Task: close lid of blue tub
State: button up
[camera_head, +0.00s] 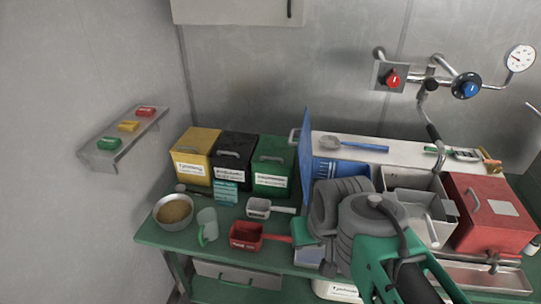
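The blue tub (341,168) stands at the back middle of the green table, behind my arm. Its blue lid (306,155) is open and stands upright at the tub's left side, with a grey handle (293,137) on its left face. My gripper (315,245) is in front of and below the tub, apart from the lid handle in the picture. My grey and green wrist hides the front of the tub and most of the gripper's fingers, so I cannot tell if they are open.
Yellow (196,152), black (233,160) and green (271,168) tubs stand left of the lid. A grey tub (405,185) and a red tub (490,215) stand right. A red scoop (247,236), white scoop (259,208), cup (207,222) and bowl (173,211) occupy the front left.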

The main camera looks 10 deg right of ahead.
aim_at(304, 149)
jog(key=u, duration=1.75)
jog(key=i, duration=1.15)
jog(key=z, duration=2.85)
jog(key=k, duration=0.6)
jog(key=u, duration=1.45)
jog(key=i, duration=0.45)
